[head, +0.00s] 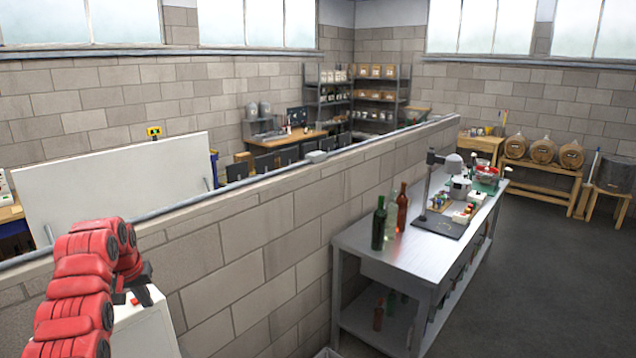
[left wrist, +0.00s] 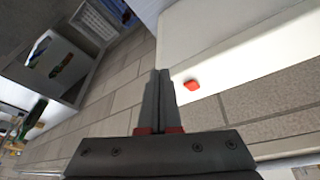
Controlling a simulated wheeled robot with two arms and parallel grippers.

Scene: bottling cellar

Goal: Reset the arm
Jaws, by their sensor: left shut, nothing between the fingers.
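My left arm (head: 80,275) is red and is raised at the left of the head view. Its dark gripper (head: 143,296) hangs at the arm's end, above a white box-like unit (head: 146,335) beside the block wall. In the left wrist view the two fingers (left wrist: 161,73) are together with nothing between them. A small red piece (left wrist: 191,86) on the white surface (left wrist: 235,40) shows just right of the fingers; I cannot tell if they are close to it. My right gripper is in neither view.
A low block wall (head: 250,245) runs diagonally. Right of it stands a metal table (head: 400,262) with a green bottle (head: 378,225), a brown bottle (head: 402,210) and a lamp stand (head: 430,175). Barrels (head: 542,150) rest on a wooden rack at the back. The floor (head: 545,270) at right is clear.

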